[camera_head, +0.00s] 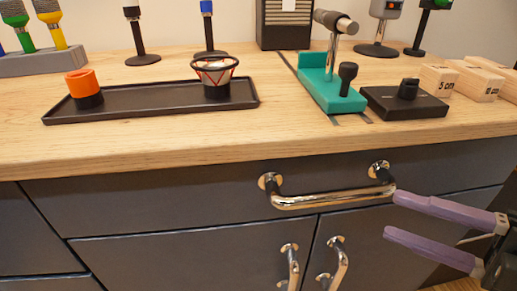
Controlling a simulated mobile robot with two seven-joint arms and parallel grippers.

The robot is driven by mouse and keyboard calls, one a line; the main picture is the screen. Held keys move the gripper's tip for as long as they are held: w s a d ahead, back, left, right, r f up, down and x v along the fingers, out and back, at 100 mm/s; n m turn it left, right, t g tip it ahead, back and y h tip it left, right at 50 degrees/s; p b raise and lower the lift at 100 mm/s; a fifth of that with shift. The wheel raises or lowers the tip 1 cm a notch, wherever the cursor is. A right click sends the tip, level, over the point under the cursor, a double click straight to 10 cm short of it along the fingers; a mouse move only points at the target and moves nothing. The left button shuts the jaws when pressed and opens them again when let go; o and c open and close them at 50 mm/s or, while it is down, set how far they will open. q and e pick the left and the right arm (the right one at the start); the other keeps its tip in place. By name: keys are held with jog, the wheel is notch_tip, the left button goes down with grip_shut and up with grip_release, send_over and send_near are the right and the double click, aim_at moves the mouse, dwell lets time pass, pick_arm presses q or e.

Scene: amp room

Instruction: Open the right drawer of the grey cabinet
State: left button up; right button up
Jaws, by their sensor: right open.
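The grey cabinet (160,204) fills the lower part of the head view under a wooden top. Its wide drawer front has a shiny horizontal bar handle (325,199) with two round mounts. The drawer front looks flush with the cabinet. My right gripper (392,215) comes in from the right edge with two purple fingers spread apart. The upper fingertip is close to the right end of the handle; I cannot tell whether it touches. Nothing is between the fingers. My left gripper is not in view.
Two upright door handles (336,265) stick out below the drawer. On the wooden top (150,145) are a black tray (150,112) with an orange-topped piece and a small cup, a teal stand (330,92), a black block (405,105) and wooden blocks (438,79).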

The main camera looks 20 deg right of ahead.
aim_at(346, 200)
jog(key=b+x, duration=0.1)
jog(key=x, duration=0.8)
jog(key=shift+w+a+b, duration=0.25)
jog(key=shift+a+b, duration=0.05)
jog(key=shift+c, duration=0.2)
grip_shut()
dwell(0.8)
